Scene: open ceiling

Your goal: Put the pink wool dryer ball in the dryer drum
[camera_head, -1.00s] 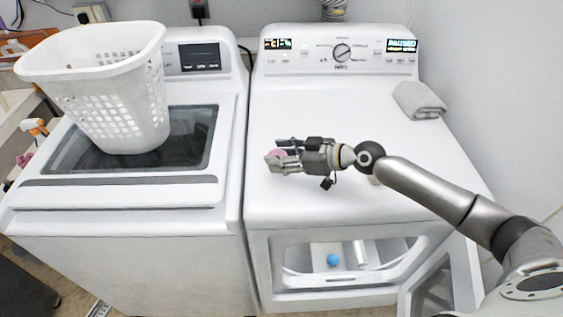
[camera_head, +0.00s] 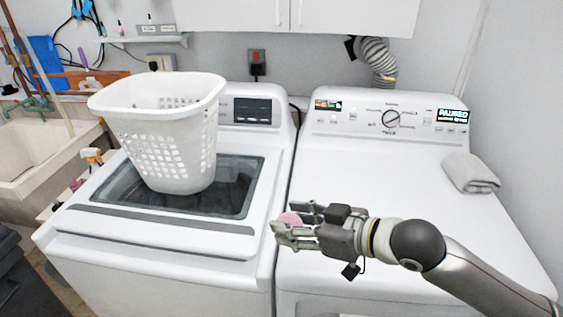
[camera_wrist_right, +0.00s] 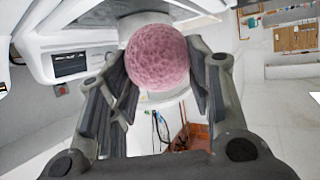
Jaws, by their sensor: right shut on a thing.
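The pink wool dryer ball (camera_head: 290,219) is held between the fingers of my right gripper (camera_head: 292,222), which is shut on it. The ball also shows large between both fingers in the right wrist view (camera_wrist_right: 158,56). In the head view the gripper is in front of the dryer (camera_head: 360,180), near the gap between the two machines. The dryer's front opening and drum are out of the head view now. My left gripper is not in view.
The washer (camera_head: 75,250) stands left of the dryer with a white laundry basket (camera_head: 165,125) on its glass lid. A folded grey towel (camera_head: 470,172) lies at the right of the dryer top. The rest of the dryer top is clear.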

